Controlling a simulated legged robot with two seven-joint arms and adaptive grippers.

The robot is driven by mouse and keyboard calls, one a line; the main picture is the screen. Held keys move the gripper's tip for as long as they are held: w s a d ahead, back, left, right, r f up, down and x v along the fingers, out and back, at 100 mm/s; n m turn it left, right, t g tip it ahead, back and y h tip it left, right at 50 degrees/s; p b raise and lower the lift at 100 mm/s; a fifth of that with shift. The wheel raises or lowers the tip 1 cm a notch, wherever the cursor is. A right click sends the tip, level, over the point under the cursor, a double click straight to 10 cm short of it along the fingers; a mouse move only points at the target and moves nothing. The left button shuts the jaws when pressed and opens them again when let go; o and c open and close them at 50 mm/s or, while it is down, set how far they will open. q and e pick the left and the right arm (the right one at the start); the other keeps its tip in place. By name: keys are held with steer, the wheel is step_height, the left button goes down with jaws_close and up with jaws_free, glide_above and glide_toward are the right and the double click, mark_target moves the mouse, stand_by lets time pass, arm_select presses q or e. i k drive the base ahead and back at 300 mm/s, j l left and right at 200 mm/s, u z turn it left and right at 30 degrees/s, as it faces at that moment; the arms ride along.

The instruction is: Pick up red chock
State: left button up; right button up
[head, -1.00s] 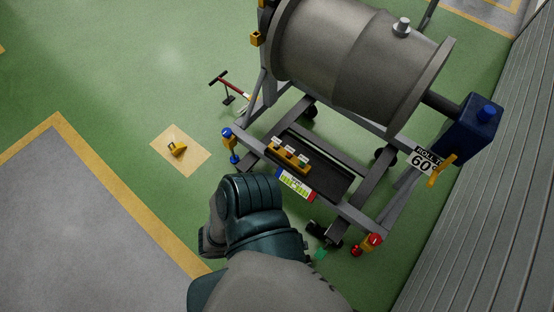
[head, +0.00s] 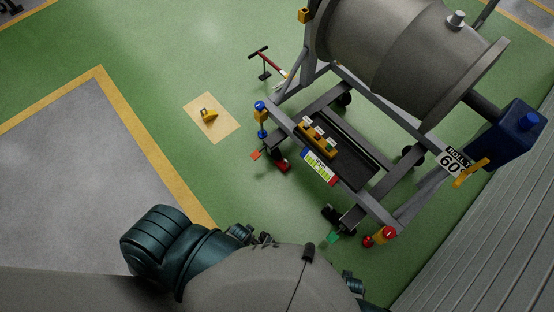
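A small dark-red piece (head: 281,165) lies low at the cart's near-left caster. I cannot tell for certain whether it is the red chock, as it is small and partly merged with the dark wheel. A flat orange-red square (head: 256,155) lies on the floor just left of it. A yellow chock-like piece (head: 209,115) sits on a tan floor patch (head: 228,128) left of the cart. Neither of my grippers can be made out; only dark teal and grey parts of my own body fill the bottom of the view.
The grey engine cart (head: 337,205) carries a large drum (head: 395,55) and a yellow tray (head: 318,140). A red-handled tool (head: 270,63) stands behind left.

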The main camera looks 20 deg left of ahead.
mark_target(283, 164)
steer(key=u, duration=0.7)
steer(key=k+j, duration=0.05)
